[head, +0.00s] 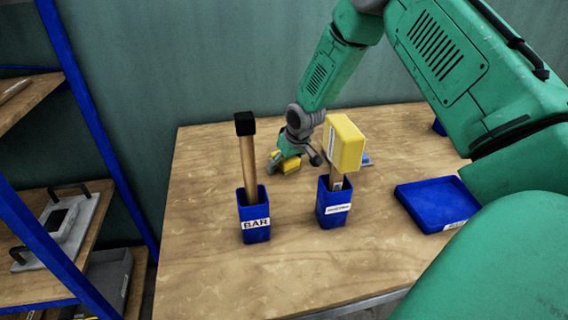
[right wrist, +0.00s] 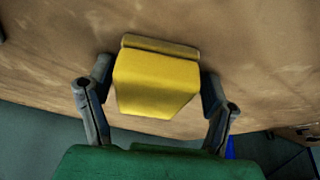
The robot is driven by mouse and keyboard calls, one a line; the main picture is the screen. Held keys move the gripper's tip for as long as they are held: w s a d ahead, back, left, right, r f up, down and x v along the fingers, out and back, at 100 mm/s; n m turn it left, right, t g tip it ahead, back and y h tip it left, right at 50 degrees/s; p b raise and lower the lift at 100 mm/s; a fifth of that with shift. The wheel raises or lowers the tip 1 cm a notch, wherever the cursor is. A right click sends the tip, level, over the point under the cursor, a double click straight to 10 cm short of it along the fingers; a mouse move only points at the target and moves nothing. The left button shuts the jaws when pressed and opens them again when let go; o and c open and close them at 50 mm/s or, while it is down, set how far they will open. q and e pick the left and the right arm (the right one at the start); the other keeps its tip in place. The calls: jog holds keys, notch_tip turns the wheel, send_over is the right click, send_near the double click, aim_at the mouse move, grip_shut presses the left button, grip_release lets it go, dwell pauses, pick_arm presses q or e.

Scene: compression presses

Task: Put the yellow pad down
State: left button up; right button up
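The yellow pad (head: 287,164) is a small block at the back middle of the table, partly hidden by my right gripper (head: 297,158). In the right wrist view the yellow pad (right wrist: 157,82) sits between the two fingers of the right gripper (right wrist: 157,78). The fingers lie against its left and right sides, so the gripper looks shut on it. The pad is at or very near the table top; I cannot tell whether it touches. My left gripper is in neither view.
On the wooden table (head: 200,270) stand a blue BAR holder (head: 254,216) with a black-topped stick (head: 246,125) and a blue holder (head: 333,203) with a yellow-headed tool (head: 344,144). A blue tray (head: 440,202) lies right. A shelf rack (head: 60,160) stands left. The table's front left is clear.

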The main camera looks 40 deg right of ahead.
jog(key=shift+s+d, duration=0.1)
jog(key=shift+r, duration=0.2)
jog(key=p+v, duration=0.1)
jog(key=v, duration=1.1)
